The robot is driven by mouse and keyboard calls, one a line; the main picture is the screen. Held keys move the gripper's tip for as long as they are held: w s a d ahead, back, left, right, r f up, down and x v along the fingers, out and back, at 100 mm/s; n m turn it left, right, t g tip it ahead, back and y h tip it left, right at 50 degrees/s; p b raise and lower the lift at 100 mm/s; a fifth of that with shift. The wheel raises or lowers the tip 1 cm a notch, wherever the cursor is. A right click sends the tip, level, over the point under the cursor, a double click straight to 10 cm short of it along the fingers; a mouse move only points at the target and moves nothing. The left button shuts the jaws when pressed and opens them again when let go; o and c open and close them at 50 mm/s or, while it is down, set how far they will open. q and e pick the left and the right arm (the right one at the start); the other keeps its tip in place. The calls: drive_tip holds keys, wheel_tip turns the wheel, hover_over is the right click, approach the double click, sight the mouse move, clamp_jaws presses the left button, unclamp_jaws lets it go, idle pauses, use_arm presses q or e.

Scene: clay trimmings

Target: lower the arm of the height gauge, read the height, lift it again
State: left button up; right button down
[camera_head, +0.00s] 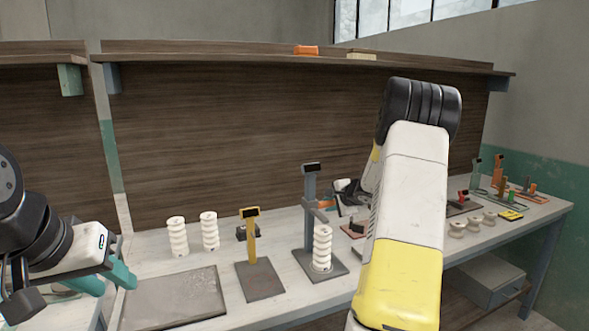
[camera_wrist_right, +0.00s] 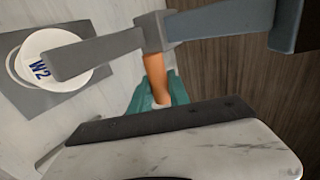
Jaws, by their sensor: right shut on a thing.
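The height gauge (camera_head: 310,195) is a grey-blue post with a dark display on top, standing on a dark base plate. A white ribbed cylinder (camera_head: 323,248) stands upright on that plate. In the right wrist view its round top (camera_wrist_right: 35,68) reads "W2", and the grey gauge arm (camera_wrist_right: 100,55) reaches over it; I cannot tell whether they touch. My right gripper (camera_wrist_right: 165,95), with teal fingers, is shut on the arm's orange handle (camera_wrist_right: 155,72). In the head view my right arm partly hides this gripper. My left gripper (camera_head: 108,279) is open and empty at the left.
Two more ribbed cylinders (camera_head: 177,237) (camera_head: 209,231) stand left of a yellow post gauge (camera_head: 251,236). A bare grey slab (camera_head: 175,298) lies at the front left. Several small tools and pale spools (camera_head: 457,229) crowd the bench's right part. A wooden back panel rises behind.

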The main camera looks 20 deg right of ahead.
drive_tip(key=shift+r, duration=3.05)
drive_tip(key=shift+c, duration=2)
unclamp_jaws()
drive_tip(key=v, duration=0.8)
drive_tip(key=shift+f, duration=0.1)
